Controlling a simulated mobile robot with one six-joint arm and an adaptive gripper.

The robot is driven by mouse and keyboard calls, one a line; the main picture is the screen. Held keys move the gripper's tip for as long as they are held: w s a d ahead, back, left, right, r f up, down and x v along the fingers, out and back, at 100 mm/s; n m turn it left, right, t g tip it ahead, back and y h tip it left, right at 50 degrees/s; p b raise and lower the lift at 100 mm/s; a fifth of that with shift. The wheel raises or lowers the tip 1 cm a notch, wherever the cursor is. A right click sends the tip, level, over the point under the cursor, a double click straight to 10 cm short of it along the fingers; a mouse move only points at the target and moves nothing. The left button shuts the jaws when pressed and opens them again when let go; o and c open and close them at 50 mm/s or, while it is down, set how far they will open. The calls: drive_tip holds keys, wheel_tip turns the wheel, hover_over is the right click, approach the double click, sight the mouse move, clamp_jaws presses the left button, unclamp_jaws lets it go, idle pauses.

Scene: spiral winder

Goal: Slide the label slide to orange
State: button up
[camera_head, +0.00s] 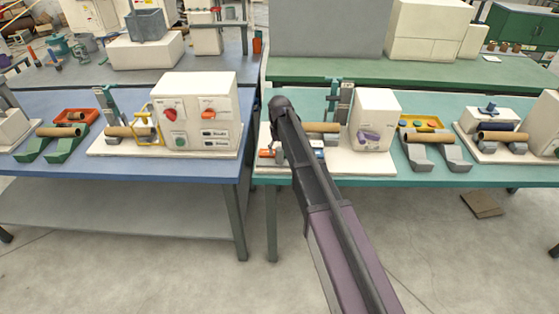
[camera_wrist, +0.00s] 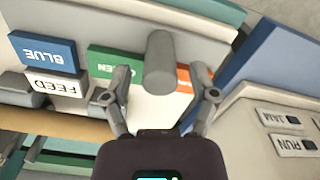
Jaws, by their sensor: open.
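A grey cylindrical knob (camera_wrist: 160,62), which looks like the handle of the label slide, stands between my gripper's two fingers in the wrist view. My gripper (camera_wrist: 161,82) is open around it, with a gap at each side. A green plate (camera_wrist: 112,62) lies to the knob's left and an orange plate (camera_wrist: 183,80) to its right, partly hidden by the knob and right finger. A blue plate marked BLUE (camera_wrist: 45,50) is farther left. In the head view the orange plate (camera_head: 265,153) shows left of my arm; my gripper and the knob are hidden.
A white FEED plate (camera_wrist: 57,84) stands by the blue plate. A panel with RUN and JAM plates (camera_wrist: 290,135) is at right in the wrist view. In the head view, a white box (camera_head: 375,115) with a purple knob and a cardboard roll (camera_head: 322,127) stand close to my arm.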

sight(279, 156)
drive_tip(key=shift+f+b, duration=1.2)
drive_tip(key=shift+f, duration=0.3)
clamp_jaws()
